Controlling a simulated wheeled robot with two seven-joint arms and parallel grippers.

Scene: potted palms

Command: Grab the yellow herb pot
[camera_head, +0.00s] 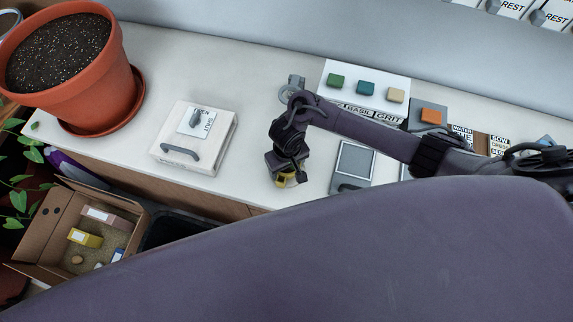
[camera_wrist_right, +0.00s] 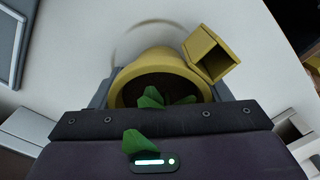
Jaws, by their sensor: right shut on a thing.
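The yellow herb pot (camera_head: 286,181) stands near the front edge of the white counter, mostly hidden under my right gripper in the head view. In the right wrist view the pot (camera_wrist_right: 160,66) is a round yellow cup with dark soil, green leaves and a square yellow handle or spout at its upper right. My right gripper (camera_head: 285,168) points down over it and is shut on the pot, a finger on each side. I cannot tell whether the pot touches the counter. My left gripper is not in view.
A white box (camera_head: 193,139) with a handle lies left of the pot. A grey-framed panel (camera_head: 354,165) lies to the right. A board (camera_head: 366,88) with coloured blocks is behind. A large terracotta pot (camera_head: 75,75) stands far left, above a cardboard box (camera_head: 48,232).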

